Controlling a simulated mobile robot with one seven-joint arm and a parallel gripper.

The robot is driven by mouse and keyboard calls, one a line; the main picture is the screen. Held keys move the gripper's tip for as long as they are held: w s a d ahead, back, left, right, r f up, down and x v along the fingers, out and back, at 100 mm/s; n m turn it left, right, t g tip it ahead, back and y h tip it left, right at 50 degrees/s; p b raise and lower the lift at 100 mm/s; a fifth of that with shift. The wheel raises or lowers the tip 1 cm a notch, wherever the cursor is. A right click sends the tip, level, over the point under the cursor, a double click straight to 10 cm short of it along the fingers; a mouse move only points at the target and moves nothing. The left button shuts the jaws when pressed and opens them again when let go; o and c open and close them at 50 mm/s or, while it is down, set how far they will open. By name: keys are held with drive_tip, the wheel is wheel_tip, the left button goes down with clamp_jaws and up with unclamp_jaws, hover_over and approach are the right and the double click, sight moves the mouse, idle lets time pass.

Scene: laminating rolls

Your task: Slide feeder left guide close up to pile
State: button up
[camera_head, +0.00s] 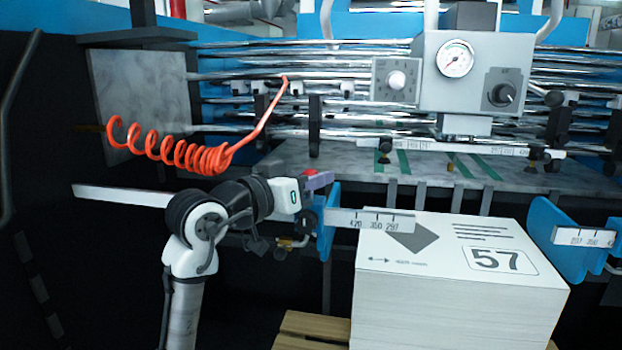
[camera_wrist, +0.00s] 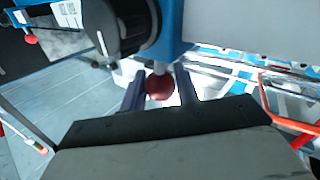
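The paper pile (camera_head: 460,265), marked 57, stands on a wooden pallet. The blue left guide (camera_head: 328,210) is an upright plate at the pile's left side, with a scale bar (camera_head: 385,222) reaching over the pile's top left corner. I cannot tell the exact gap between plate and pile. My gripper (camera_head: 316,178) is at the left guide. In the wrist view a red ball knob (camera_wrist: 159,87) on a light stem sits between the two dark fingers of my gripper (camera_wrist: 161,80). The fingers are apart, with a gap on each side of the knob.
The blue right guide (camera_head: 578,240) stands at the pile's right. A coiled orange hose (camera_head: 180,150) hangs left above my arm. A grey control box (camera_head: 465,75) with gauge and dial is above the feed board. The wooden pallet (camera_head: 310,330) shows below the pile.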

clamp_jaws()
drive_tip(key=d, duration=0.2)
drive_tip(key=s+d, duration=0.1)
drive_tip(key=d, duration=0.2)
drive_tip(key=shift+d, duration=0.3)
drive_tip(key=o, duration=0.7)
unclamp_jaws()
drive_tip(key=shift+s+a, duration=0.1)
drive_tip(key=b+v, duration=0.3)
drive_tip(key=v, duration=1)
drive_tip(key=shift+s+a, duration=0.25)
drive_tip(key=shift+a, duration=0.05)
drive_tip(key=shift+r, duration=0.1)
